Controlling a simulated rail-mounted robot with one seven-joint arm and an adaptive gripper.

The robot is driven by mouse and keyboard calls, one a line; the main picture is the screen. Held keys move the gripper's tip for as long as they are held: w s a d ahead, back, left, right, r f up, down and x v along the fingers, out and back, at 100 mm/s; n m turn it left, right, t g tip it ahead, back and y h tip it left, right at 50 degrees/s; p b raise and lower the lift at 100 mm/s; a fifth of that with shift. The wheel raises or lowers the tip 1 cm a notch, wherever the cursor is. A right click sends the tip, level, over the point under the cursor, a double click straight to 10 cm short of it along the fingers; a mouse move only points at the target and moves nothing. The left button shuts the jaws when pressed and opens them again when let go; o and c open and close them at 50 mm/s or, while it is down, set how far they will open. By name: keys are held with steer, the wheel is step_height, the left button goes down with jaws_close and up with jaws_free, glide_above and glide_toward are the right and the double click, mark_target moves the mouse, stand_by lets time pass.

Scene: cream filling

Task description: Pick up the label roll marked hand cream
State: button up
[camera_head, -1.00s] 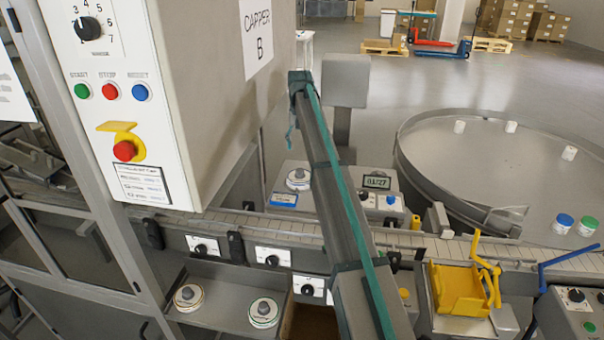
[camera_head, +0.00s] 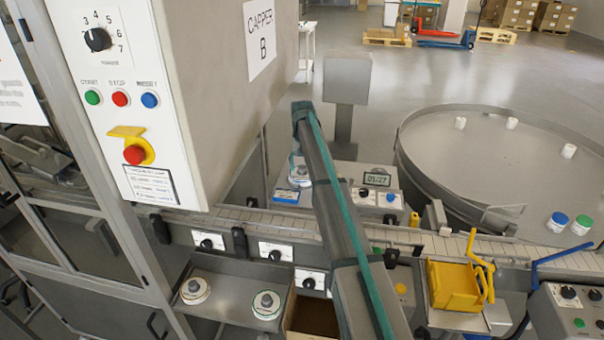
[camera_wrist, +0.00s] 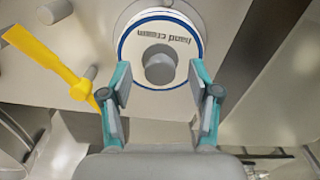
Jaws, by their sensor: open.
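In the wrist view, a white label roll (camera_wrist: 168,47) with a blue rim carries the words "hand cream", seen upside down. A grey round core (camera_wrist: 160,66) stands in its middle. My gripper (camera_wrist: 160,82) is open, its two teal-jointed fingers apart at the roll's near edge, with the core in line between them. Nothing is held. I cannot tell whether the fingertips touch the roll. In the head view, my arm hides the gripper. A roll (camera_head: 299,166) shows behind the conveyor, left of my arm; its print is unreadable.
Two other rolls, one left (camera_head: 195,290) and one right (camera_head: 267,304), sit on a grey shelf. A yellow lever (camera_wrist: 48,62) stands left of my gripper in the wrist view. The capper cabinet (camera_head: 225,90), conveyor (camera_head: 400,237) and yellow bracket (camera_head: 453,287) surround my arm.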

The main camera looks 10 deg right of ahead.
steer(key=shift+f, duration=0.1)
jaws_close()
stand_by(0.6)
